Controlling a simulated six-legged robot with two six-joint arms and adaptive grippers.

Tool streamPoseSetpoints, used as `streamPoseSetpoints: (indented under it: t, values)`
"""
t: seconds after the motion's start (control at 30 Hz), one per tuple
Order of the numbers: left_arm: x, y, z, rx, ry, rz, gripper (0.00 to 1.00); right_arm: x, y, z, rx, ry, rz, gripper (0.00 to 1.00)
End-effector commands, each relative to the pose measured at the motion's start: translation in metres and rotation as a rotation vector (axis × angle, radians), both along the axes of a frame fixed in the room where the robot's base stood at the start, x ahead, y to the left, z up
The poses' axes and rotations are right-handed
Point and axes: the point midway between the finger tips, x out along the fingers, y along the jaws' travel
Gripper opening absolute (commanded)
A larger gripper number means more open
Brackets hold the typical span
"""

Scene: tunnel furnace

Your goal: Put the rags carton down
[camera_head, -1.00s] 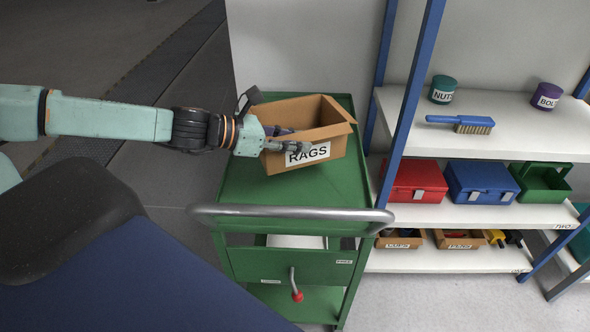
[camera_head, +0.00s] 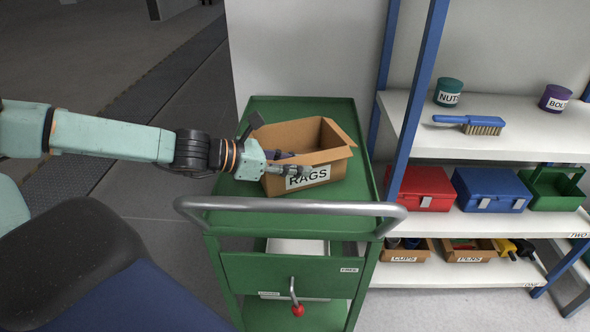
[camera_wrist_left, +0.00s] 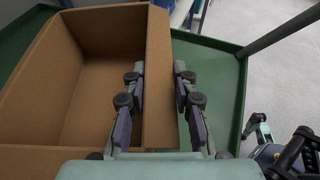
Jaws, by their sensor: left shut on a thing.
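The rags carton (camera_head: 312,176) is an open brown cardboard box with a white RAGS label on its front. It is on the top of the green cart (camera_head: 265,214), and I cannot tell whether its bottom touches the surface. My left gripper (camera_head: 296,164) is at the carton's near left side. In the left wrist view, the fingers of my left gripper (camera_wrist_left: 160,115) straddle the carton's wall and flap (camera_wrist_left: 160,75), shut on it. The carton's inside (camera_wrist_left: 85,90) looks empty where it shows. My right gripper is not in view.
A grey handle bar (camera_head: 290,207) runs along the cart's near edge. A shelf rack stands to the right with a blue brush (camera_head: 468,123), a red box (camera_head: 421,189), a blue box (camera_head: 491,189) and a green tray (camera_head: 554,190). Some cart top is bare around the carton.

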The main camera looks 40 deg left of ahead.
Motion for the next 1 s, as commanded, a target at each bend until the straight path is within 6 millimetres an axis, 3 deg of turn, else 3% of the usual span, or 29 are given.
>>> streamPoseSetpoints:
  t: [0.27, 0.3, 0.57, 1.0]
  values:
    - [-0.0001, 0.0, -0.0019, 0.0, 0.0, 0.0, 0.0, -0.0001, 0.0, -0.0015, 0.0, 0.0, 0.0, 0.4]
    - [-0.0001, 0.0001, -0.0025, -0.001, 0.001, 0.0, 0.28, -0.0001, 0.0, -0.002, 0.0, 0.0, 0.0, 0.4]
    - [-0.0001, 0.0001, -0.0013, -0.001, 0.001, 0.0, 0.5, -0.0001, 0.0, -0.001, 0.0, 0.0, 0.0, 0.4]
    - [-0.0009, 0.0007, 0.0038, -0.001, 0.001, 0.001, 0.5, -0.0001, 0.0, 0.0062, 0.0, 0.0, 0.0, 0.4]
